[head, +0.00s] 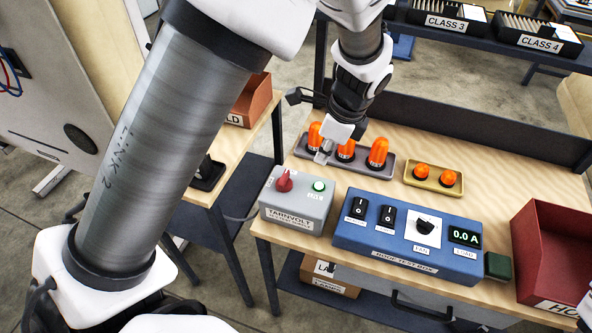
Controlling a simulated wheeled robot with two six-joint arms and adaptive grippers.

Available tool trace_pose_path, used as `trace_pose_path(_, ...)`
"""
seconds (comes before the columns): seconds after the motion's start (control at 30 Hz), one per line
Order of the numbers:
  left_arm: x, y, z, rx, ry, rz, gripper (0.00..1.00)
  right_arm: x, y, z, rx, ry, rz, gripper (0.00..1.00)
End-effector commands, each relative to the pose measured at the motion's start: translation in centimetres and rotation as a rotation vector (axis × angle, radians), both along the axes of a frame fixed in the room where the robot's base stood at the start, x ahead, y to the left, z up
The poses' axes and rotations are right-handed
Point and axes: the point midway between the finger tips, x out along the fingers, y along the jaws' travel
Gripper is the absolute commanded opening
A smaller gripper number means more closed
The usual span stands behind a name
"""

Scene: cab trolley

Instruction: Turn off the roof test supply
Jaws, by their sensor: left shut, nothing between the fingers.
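A grey box labelled TARNVOLT (300,216) stands at the front left of the wooden trolley top. It has a red rotary knob (284,181) and a green lamp (319,185) that looks lit. Beside it on the right is a blue box, its label reading roughly roof test box (400,262), with two black rocker switches (373,212), a black dial (425,226) and a display (465,236) reading 0.0 A. My left gripper (323,157) is shut and empty, above and behind the grey box, near the lamp tray. My right gripper is not in view.
A grey tray (386,169) holds several orange beacons behind the boxes; my gripper partly covers it. A tan tray (434,190) holds two orange lamps. A dark green block (498,266) and a red bin (546,253) are at the right. Bare wood lies behind the trays.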

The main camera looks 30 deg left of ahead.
Motion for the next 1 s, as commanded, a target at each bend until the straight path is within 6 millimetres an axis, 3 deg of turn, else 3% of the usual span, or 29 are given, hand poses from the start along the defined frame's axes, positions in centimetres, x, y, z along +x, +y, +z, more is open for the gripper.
trace_pose_path(0.43,-0.6,2.1,-8.9,-0.003,0.006,0.002,0.0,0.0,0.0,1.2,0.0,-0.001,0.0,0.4)
trace_pose_path(0.7,-1.4,5.7,-8.9,-0.004,0.003,0.003,0.0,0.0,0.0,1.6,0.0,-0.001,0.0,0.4)
trace_pose_path(1.0,-1.5,6.0,-8.9,-0.003,0.002,0.002,0.0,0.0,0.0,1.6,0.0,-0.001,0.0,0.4)
